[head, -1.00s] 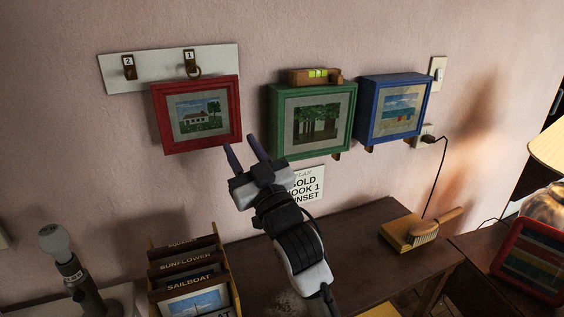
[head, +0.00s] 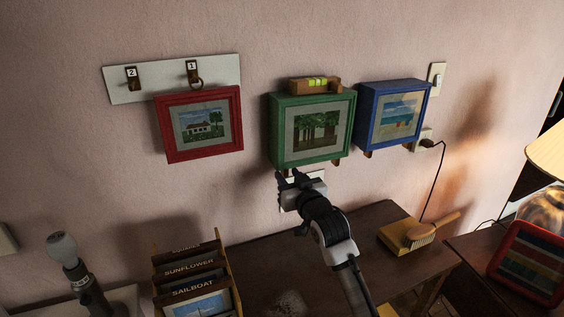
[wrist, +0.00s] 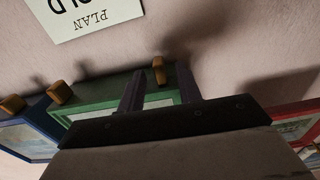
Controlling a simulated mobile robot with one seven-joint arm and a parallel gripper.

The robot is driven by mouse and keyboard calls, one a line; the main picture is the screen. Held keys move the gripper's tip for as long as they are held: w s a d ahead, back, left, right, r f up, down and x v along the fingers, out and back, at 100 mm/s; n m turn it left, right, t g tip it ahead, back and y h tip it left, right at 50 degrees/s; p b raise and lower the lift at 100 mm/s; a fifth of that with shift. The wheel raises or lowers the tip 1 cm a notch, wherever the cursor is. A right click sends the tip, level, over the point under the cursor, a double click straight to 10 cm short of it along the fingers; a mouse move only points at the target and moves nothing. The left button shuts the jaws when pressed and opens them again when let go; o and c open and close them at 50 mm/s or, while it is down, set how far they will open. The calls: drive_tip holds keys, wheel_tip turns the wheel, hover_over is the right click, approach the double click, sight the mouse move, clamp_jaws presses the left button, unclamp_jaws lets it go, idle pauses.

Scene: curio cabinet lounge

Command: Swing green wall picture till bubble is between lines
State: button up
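The green wall picture (head: 274,130), a box frame around a forest scene, hangs in the middle of the row; its lower edge runs slightly up to the right. A wooden spirit level (head: 299,88) with a yellow-green vial lies on top. The bubble is too small to place against the lines. My gripper (head: 289,176) is just below the frame's lower left part. In the wrist view, which is upside down, my gripper's fingers (wrist: 158,92) stand apart with the green frame (wrist: 98,112) behind them. I see nothing held between them; contact with the frame cannot be told.
A red picture (head: 236,125) hangs to the left under a hook board (head: 155,88). A blue picture (head: 369,115) hangs close on the right. A plan card (wrist: 95,18) is on the wall.

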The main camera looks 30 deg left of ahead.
drive_tip(key=p+x, duration=0.1)
drive_tip(key=x, duration=0.4)
clamp_jaws()
idle(0.3)
